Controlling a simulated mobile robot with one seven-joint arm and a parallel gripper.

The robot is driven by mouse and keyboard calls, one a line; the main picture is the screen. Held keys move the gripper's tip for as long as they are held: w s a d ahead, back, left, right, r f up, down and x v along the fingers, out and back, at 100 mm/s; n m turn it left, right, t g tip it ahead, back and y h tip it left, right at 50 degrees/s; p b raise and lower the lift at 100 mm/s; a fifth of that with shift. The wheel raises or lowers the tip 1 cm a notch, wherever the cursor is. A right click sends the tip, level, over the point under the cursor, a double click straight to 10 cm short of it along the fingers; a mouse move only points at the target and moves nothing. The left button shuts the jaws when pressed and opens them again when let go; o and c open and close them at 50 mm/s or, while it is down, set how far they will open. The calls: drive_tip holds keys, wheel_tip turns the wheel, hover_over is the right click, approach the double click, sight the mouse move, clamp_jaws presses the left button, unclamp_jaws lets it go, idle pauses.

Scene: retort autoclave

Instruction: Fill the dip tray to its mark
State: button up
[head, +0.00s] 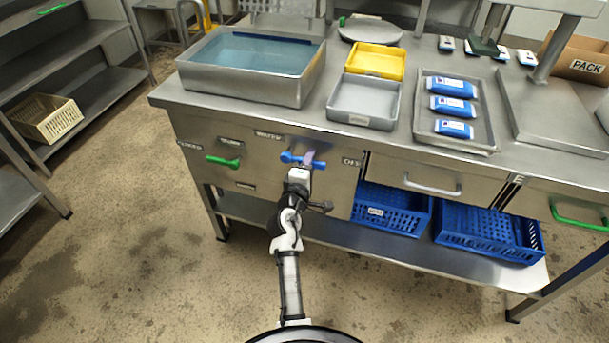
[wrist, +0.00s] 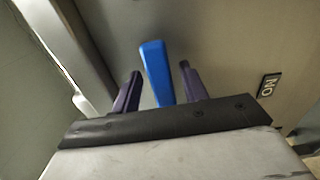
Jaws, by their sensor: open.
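The dip tray (head: 250,91) is most likely the large metal basin at the back left of the bench, with blue-tinted water (head: 262,52) in it. I cannot make out its mark. A blue lever handle (head: 291,157) sits on the bench front below it, under a label reading WATER (head: 268,134), and lies roughly level. My gripper (head: 305,160) is at this handle. In the wrist view the blue handle (wrist: 155,70) stands between the two dark fingers of my open gripper (wrist: 160,72), with gaps visible on both sides.
A green lever (head: 222,161) is left of the blue one. A small label (head: 350,161) is to its right. A grey tray (head: 364,102), a yellow tray (head: 376,60) and a tray of blue packs (head: 453,145) stand on the bench.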

drive_tip(key=b+v, duration=0.2)
drive_tip(key=v, duration=1.1)
drive_tip(key=shift+b, duration=0.35)
drive_tip(key=shift+a+r, duration=0.1)
